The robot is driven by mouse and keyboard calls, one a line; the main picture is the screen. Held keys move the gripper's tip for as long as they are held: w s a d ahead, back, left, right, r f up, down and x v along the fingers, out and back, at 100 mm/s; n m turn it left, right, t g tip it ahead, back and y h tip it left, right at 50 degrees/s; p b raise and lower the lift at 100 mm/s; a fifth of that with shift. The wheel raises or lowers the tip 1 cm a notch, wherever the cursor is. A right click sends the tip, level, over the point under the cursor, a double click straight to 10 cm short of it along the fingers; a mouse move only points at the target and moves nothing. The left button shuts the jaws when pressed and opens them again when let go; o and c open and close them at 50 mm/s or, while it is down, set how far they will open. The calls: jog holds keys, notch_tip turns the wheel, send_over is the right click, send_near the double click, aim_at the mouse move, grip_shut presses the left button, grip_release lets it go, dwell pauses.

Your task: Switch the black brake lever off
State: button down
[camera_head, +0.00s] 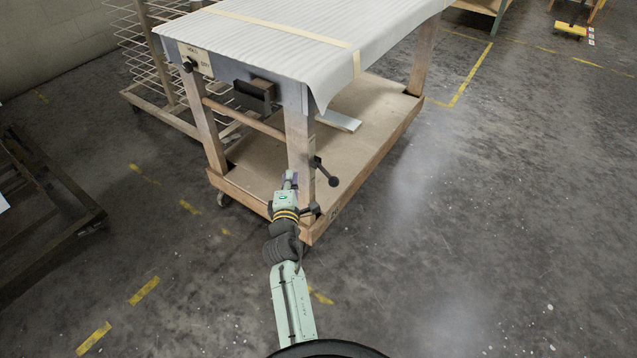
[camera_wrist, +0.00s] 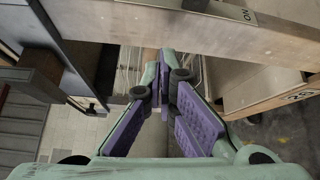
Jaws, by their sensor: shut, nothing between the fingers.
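A black lever with a round knob (camera_head: 333,181) sticks out from the cart's near right leg and slants down to the right. A second black knob (camera_head: 188,66) sits beside a lettered plate (camera_head: 196,58) at the tabletop's left corner; I cannot tell for sure which is the brake lever. My gripper (camera_head: 290,178) is in front of the near right leg, left of the slanting lever and apart from it. In the wrist view my gripper (camera_wrist: 160,78) is shut and empty, its purple-padded fingers together at the tips. No lever shows clearly there.
The wooden cart (camera_head: 265,200) has a padded top (camera_head: 290,35), a black box-like handle (camera_head: 257,90) on its front and a low shelf. A wire rack (camera_head: 130,45) stands behind it. A dark frame (camera_head: 60,200) is at left. Floor at right is clear.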

jog(key=s+d+f+n+g+h+p, duration=0.1)
jog(key=s+d+f+h, duration=0.1)
jog(key=d+f, duration=0.5)
jog(key=shift+s+f+n+g, duration=0.3)
jog(key=shift+s+f+g, duration=0.15)
jog(key=shift+s, duration=0.1)
jog(key=shift+w, duration=0.2)
